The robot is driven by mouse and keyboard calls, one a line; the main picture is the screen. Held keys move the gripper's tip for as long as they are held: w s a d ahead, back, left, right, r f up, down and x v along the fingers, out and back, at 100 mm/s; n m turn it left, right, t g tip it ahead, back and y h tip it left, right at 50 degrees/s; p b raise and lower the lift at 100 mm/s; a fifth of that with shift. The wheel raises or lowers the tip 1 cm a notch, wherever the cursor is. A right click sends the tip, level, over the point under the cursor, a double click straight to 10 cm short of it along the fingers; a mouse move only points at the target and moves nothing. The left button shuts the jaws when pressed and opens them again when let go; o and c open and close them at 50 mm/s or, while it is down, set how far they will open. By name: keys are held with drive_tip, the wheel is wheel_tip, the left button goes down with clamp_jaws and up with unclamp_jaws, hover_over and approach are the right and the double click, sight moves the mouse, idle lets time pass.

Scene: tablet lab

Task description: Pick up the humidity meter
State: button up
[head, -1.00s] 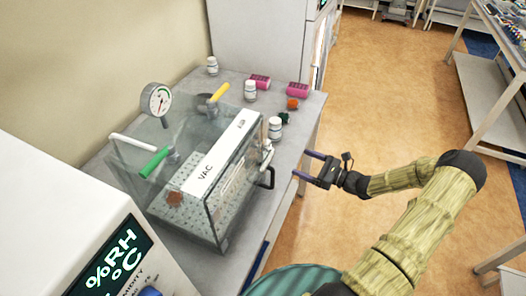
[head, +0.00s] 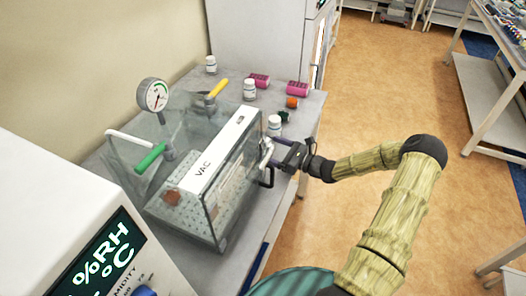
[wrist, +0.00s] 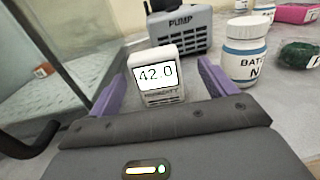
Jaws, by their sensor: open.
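The humidity meter (wrist: 157,78) is a small pale box with a lit display reading 42.0. In the wrist view it stands upright on the bench, straight ahead of my gripper (wrist: 161,82). The purple fingers are open, one on each side of the meter, with a visible gap on the right; I cannot tell whether the left finger touches it. In the head view my gripper (head: 275,151) is at the bench edge beside the clear vacuum chamber (head: 222,205), and the meter is hard to make out there.
A white bottle (wrist: 244,50) stands close to the right finger. A grey pump (wrist: 182,34) is behind the meter. The chamber's black handle (wrist: 28,140) is close on the left. A dark green lump (wrist: 297,54) and pink boxes (head: 297,89) lie farther along the bench (head: 312,112).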

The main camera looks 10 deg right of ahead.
drive_tip(key=w+a, duration=0.1)
drive_tip(key=a+b, duration=0.1)
drive_tip(key=w+a+f+b, duration=0.1)
drive_tip(key=a, duration=0.1)
drive_tip(key=shift+w, duration=0.3)
drive_tip(key=shift+w+a+r, duration=0.1)
drive_tip(key=shift+w+a, duration=0.05)
drive_tip(key=shift+w, duration=0.05)
drive_tip(key=c, duration=1.1)
drive_tip(key=shift+s+r, duration=0.1)
drive_tip(key=shift+r, duration=0.25)
wheel_tip(320, 180, up, 9)
drive_tip(key=shift+r+b, duration=0.2)
drive_tip(key=shift+b, duration=0.45)
